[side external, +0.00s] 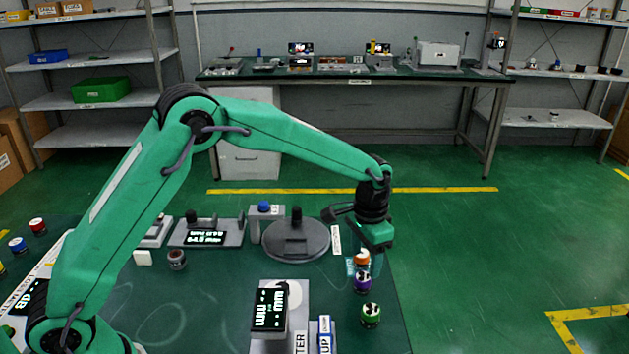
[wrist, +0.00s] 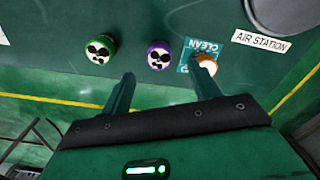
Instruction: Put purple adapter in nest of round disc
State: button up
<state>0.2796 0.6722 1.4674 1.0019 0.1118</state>
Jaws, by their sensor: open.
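The purple adapter (side external: 362,284) stands on the green bench top near its right edge, between an orange and a green adapter. In the wrist view the purple adapter (wrist: 159,55) lies ahead of and between my fingertips, apart from both. My gripper (side external: 369,258) is above the row of adapters, fingers down; in the wrist view my gripper (wrist: 162,72) is open and empty. The grey round disc (side external: 281,249) with a black knob is left of my gripper in the side view. Part of the disc (wrist: 292,10) shows in the wrist view's upper right corner. I cannot make out its nest.
The orange adapter (wrist: 208,62) is partly hidden by my right finger, beside a CLEAN label (wrist: 191,46). The green adapter (wrist: 100,49) stands left of the purple one. A gauge with a lit display (side external: 270,308) and a blue-lidded post (side external: 264,209) stand near the disc.

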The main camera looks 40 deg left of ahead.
aim_at(363, 276)
jog(key=shift+f, duration=0.8)
jog(key=shift+s+f, duration=0.1)
jog(key=shift+f, duration=2.5)
jog(key=c, duration=1.2)
jog(key=shift+r, duration=0.1)
